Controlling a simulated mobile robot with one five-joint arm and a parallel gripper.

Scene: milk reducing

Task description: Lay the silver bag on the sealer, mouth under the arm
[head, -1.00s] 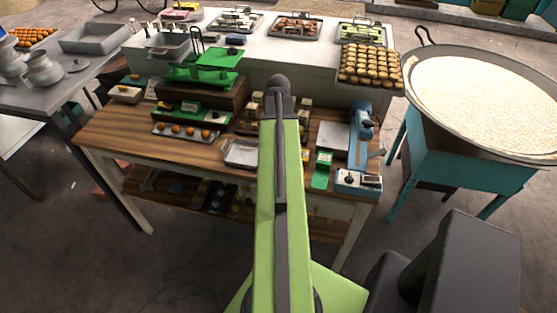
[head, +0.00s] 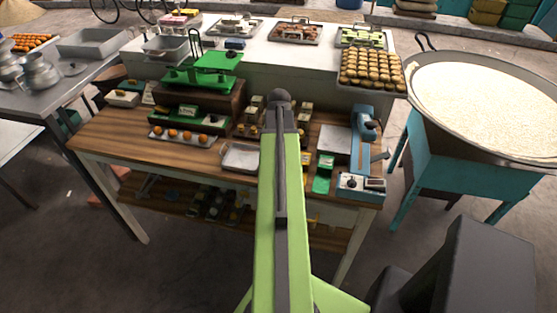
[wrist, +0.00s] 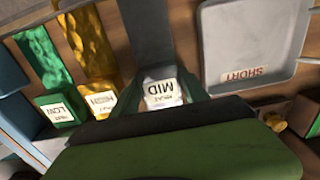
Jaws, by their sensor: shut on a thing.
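The silver bag (wrist: 151,33) shows in the wrist view as a dull grey strip with a white MID label at its near end. My gripper (wrist: 162,95) has its dark green fingers on either side of that label and is shut on the bag's near end. In the head view my green arm hides the bag and my gripper. The blue sealer (head: 361,184) stands at the right end of the wooden table, with its arm (head: 365,130) along its right side and a pale plate (head: 334,139) to its left. The bag is apart from the sealer.
A gold bag (wrist: 94,42) and a green bag (wrist: 42,52), both labelled, lie beside the silver bag. A grey tray (wrist: 252,40) marked SHORT lies on its other side. A biscuit tray (head: 371,74) and wide pan (head: 490,105) stand behind and right of the sealer.

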